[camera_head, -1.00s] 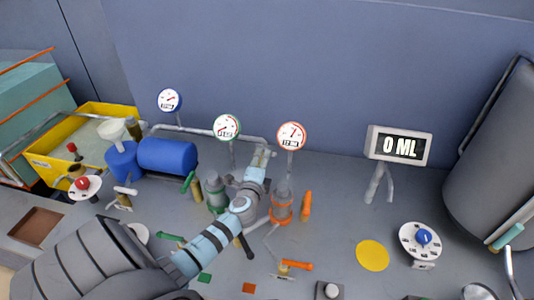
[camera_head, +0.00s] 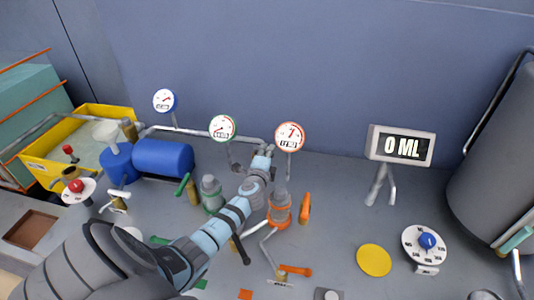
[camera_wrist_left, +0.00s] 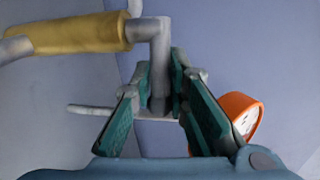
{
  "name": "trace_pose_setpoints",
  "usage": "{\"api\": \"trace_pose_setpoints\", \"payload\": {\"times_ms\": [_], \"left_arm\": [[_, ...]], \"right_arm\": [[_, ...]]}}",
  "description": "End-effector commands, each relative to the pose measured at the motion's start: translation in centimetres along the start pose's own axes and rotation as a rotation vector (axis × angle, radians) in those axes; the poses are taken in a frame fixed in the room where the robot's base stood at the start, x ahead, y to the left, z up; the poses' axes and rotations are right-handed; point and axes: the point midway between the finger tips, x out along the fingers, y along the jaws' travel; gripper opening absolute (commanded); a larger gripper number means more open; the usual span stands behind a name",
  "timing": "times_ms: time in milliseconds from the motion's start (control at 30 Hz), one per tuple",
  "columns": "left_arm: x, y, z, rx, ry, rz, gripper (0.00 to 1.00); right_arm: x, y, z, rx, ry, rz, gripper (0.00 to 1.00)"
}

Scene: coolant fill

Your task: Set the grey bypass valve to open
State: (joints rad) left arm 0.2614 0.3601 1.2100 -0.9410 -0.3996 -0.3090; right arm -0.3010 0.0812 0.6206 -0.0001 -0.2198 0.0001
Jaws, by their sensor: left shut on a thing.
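My left gripper (camera_head: 262,160) is at the back of the bench, between the green-rimmed and red-rimmed gauges, by the grey pipe. In the left wrist view its teal-padded fingers (camera_wrist_left: 162,82) are closed around the upright part of a grey bent lever (camera_wrist_left: 152,42). The lever joins a brass-yellow valve body (camera_wrist_left: 75,34) at the upper left, which I take to be the grey bypass valve. In the head view my gripper hides most of this valve, so its setting cannot be read. My right gripper is not in view.
An orange-rimmed gauge (camera_wrist_left: 241,112) is close to the right finger in the wrist view. An orange pump (camera_head: 280,209) and a green one (camera_head: 211,193) flank my forearm. A display (camera_head: 401,146) reads 0 ML. A yellow disc (camera_head: 373,260) lies on open bench at right.

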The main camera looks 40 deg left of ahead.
Motion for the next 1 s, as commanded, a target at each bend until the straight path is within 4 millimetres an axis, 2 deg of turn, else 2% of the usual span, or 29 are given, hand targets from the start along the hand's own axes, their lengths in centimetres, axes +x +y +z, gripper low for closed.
{"api": "trace_pose_setpoints", "payload": {"times_ms": [367, 733, 1000], "left_arm": [[-0.2, 0.1, 0.4, 0.012, 0.08, -0.004, 0.0], [-1.0, 0.3, 1.1, 0.063, 0.324, -0.022, 0.0], [-1.5, 0.5, 1.7, 0.091, 0.502, -0.038, 0.0]], "right_arm": [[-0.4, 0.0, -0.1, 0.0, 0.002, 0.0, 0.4], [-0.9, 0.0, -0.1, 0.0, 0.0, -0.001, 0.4], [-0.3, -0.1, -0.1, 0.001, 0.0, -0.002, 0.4]]}}
